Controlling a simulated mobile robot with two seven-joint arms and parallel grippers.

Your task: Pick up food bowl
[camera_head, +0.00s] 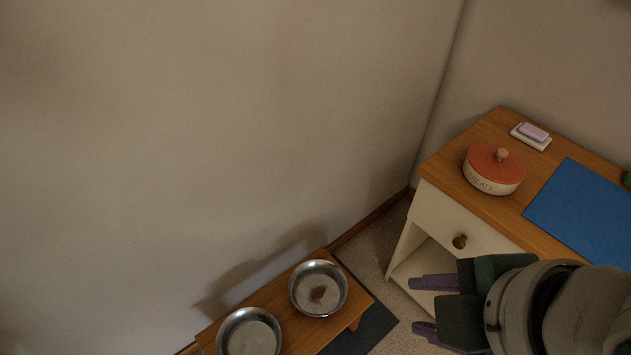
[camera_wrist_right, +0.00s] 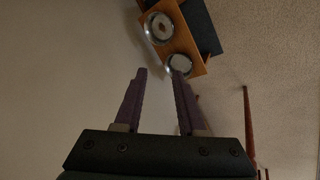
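The food bowl (camera_head: 318,288) is a round metal bowl with a small brown heap in it. It sits at the right end of a low wooden stand (camera_head: 286,304) by the wall. A second metal bowl (camera_head: 249,335), with no brown heap visible, sits to its left on the stand. My right gripper (camera_head: 412,305) is open and empty, right of the stand in the head view and apart from both bowls. In the right wrist view the gripper (camera_wrist_right: 158,72) points toward the stand, with the food bowl (camera_wrist_right: 160,27) beyond the fingertips. My left gripper is out of view.
A white cabinet with a wooden top (camera_head: 490,128) stands at the right, close to my right arm. It bears a red-lidded treats jar (camera_head: 494,170), a blue mat (camera_head: 585,210) and a soap dish (camera_head: 531,136). A dark floor mat (camera_head: 362,328) lies by the stand.

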